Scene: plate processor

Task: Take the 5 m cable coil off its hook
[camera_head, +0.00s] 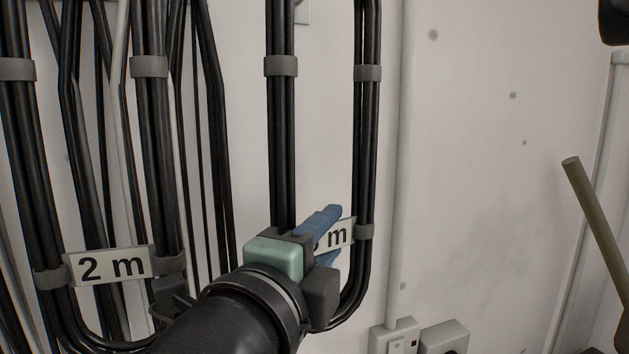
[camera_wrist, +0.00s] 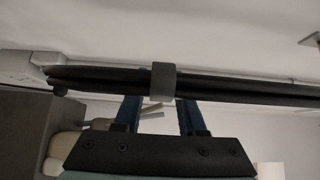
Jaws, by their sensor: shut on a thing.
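A long black cable coil (camera_head: 281,140) hangs against the wall in the head view, bound with grey straps. Its white label (camera_head: 341,234) shows only "m"; my gripper covers the number. My gripper (camera_head: 331,232) is at the lower part of this coil, its blue fingers around the label area. In the wrist view the coil's cable bundle (camera_wrist: 230,88) crosses the tips of my gripper (camera_wrist: 161,102), with a grey strap (camera_wrist: 163,80) between the two fingers. The gripper is shut on the coil. The coil's top and its hook are out of view.
A coil labelled 2 m (camera_head: 112,266) hangs close on the left, among several other black cables. A wall socket (camera_head: 401,338) and a vertical conduit (camera_head: 403,170) are to the right. A brown rod (camera_head: 595,215) slants at the far right. The wall between is bare.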

